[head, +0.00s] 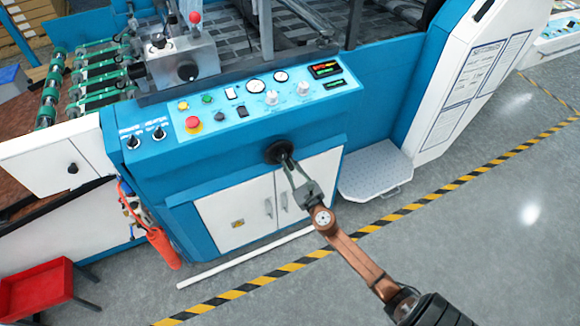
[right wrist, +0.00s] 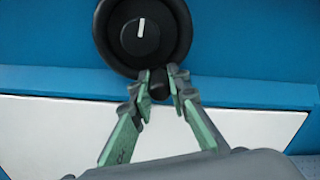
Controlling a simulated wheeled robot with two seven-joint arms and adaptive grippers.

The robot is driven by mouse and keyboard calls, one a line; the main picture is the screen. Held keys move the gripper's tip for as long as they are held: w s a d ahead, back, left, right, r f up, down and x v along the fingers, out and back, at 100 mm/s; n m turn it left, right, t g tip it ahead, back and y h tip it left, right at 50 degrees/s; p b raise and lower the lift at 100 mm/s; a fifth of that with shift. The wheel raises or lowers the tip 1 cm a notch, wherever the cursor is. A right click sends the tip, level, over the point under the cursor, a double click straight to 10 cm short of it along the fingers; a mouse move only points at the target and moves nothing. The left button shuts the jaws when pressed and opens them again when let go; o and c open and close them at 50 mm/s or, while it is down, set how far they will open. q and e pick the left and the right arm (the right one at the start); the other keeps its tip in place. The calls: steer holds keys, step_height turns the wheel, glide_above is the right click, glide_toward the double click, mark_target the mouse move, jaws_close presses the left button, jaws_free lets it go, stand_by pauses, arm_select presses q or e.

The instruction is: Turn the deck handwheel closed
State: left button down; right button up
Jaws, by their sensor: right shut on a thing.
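The deck handwheel (head: 277,151) is a black round wheel on the blue front face of the machine, below the control panel. In the right wrist view the handwheel (right wrist: 142,32) fills the top middle, with a white mark upright on its hub. A small black handle (right wrist: 160,90) sticks out at its lower rim. My right gripper (right wrist: 166,82) is shut on this handle, one finger on each side. In the head view my right gripper (head: 291,168) reaches the wheel from the lower right and covers its lower part. My left gripper is not in view.
The control panel (head: 240,112) with knobs, gauges and a red button lies just above the wheel. White cabinet doors (head: 237,217) are below it. A grey step plate (head: 376,170) stands to the right. A red stool (head: 38,287) and a red extinguisher (head: 163,248) are at left. The grey floor at right is clear.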

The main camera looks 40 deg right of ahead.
jaws_close()
steer(key=shift+a+f, duration=0.1)
